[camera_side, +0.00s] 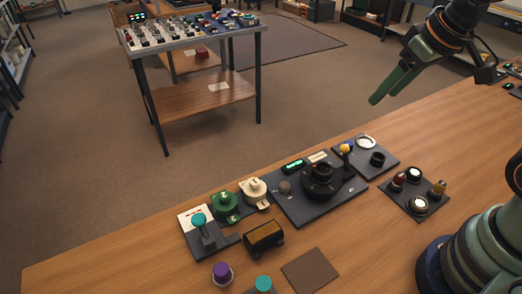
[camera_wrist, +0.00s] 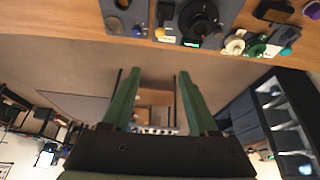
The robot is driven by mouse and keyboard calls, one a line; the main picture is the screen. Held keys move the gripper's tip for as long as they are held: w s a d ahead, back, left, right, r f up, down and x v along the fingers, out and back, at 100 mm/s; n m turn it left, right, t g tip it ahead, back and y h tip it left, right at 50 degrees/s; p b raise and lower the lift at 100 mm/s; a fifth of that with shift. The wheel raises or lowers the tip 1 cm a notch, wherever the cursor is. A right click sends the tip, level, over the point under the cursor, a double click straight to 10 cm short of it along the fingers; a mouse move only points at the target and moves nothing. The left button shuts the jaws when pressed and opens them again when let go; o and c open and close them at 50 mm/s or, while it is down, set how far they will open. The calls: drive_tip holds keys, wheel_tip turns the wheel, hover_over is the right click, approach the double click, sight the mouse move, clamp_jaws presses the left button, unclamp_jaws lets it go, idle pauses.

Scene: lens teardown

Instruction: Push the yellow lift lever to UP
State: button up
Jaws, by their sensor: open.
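The yellow lift lever (camera_side: 346,150) is a yellow knob on a dark arm. It stands at the right side of the round black lens unit (camera_side: 321,178) on a dark plate. In the wrist view the lever's yellow knob (camera_wrist: 160,31) shows near the top, beside the black unit (camera_wrist: 199,21). My gripper (camera_side: 384,97) has green fingers. It is open and empty, high above and to the right of the lever in the side view. In the wrist view its fingers (camera_wrist: 160,73) are spread wide, apart from the lever. UP markings are too small to read.
A plate with a silver ring (camera_side: 366,142) and black ring lies right of the lever. A small tray of parts (camera_side: 415,198) sits nearer me. Green and cream discs, a teal-topped lever (camera_side: 200,221) and a dark block (camera_side: 264,237) stand left.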

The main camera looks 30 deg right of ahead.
sight(345, 145)
drive_tip(key=w+f+n+g, duration=0.1)
drive_tip(key=w+f, duration=0.1)
drive_tip(key=f, duration=0.4)
drive_tip(key=w+f+g, duration=0.2)
drive_tip(key=f, duration=0.4)
drive_tip(key=w+f+n+g, duration=0.1)
drive_tip(key=w+f, duration=0.1)
drive_tip(key=f, duration=0.4)
drive_tip(key=shift+w+n+g, duration=0.3)
drive_tip(key=shift+g, duration=0.1)
clamp_jaws()
idle(1.0)
